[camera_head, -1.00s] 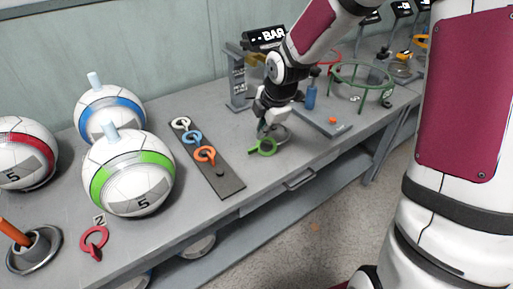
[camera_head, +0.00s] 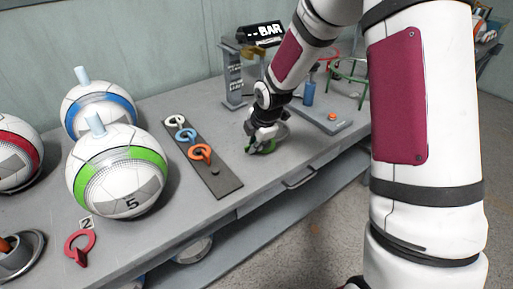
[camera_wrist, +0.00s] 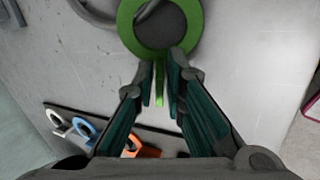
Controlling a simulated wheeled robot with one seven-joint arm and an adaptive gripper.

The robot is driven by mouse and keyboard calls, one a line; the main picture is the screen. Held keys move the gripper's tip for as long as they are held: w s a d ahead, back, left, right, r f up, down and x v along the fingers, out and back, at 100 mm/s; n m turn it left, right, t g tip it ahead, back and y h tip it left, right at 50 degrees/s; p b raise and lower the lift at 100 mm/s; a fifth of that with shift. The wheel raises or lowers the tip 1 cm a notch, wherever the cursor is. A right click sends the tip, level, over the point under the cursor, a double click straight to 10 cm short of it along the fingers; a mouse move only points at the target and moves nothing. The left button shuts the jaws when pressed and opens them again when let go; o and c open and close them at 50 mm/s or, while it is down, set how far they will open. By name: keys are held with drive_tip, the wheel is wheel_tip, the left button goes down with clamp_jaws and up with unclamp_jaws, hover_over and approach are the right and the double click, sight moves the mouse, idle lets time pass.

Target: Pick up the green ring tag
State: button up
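The green ring tag lies on the grey workbench. In the wrist view its ring (camera_wrist: 194,22) is just beyond my fingertips, with its narrow tab pointing back between my two fingers. My gripper (camera_wrist: 162,75) is open around the tab, with a slim gap showing beside it. In the head view my gripper (camera_head: 258,143) is low over the bench and partly covers the green ring tag (camera_head: 268,150). Whether the fingers touch the tab is not clear.
A dark strip (camera_head: 226,187) holds white, blue and orange ring tags to the left. A red ring tag (camera_head: 69,243) lies at the front left. Balls with green (camera_head: 121,200), blue and red bands stand at left. A blue-handled press (camera_head: 308,93) is at right.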

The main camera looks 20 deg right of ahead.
clamp_jaws()
drive_tip(key=shift+r, duration=0.15)
drive_tip(key=shift+r+p, duration=0.3)
drive_tip(key=shift+r, duration=0.25)
drive_tip(key=p+v, duration=0.1)
drive_tip(key=v, duration=0.1)
drive_tip(key=shift+s+r, duration=0.2)
drive_tip(key=shift+r, duration=0.15)
drive_tip(key=s+r+m+h+p, duration=0.1)
drive_tip(key=s+m, duration=0.4)
drive_tip(key=s, duration=0.9)
drive_tip(key=shift+s+d+r+h+p, duration=0.15)
drive_tip(key=shift+d+r+h+p, duration=0.3)
drive_tip(key=shift+p, duration=0.4)
drive_tip(key=shift+a+m+h, duration=0.15)
drive_tip(key=shift+m+h, duration=0.1)
drive_tip(key=shift+m, duration=0.25)
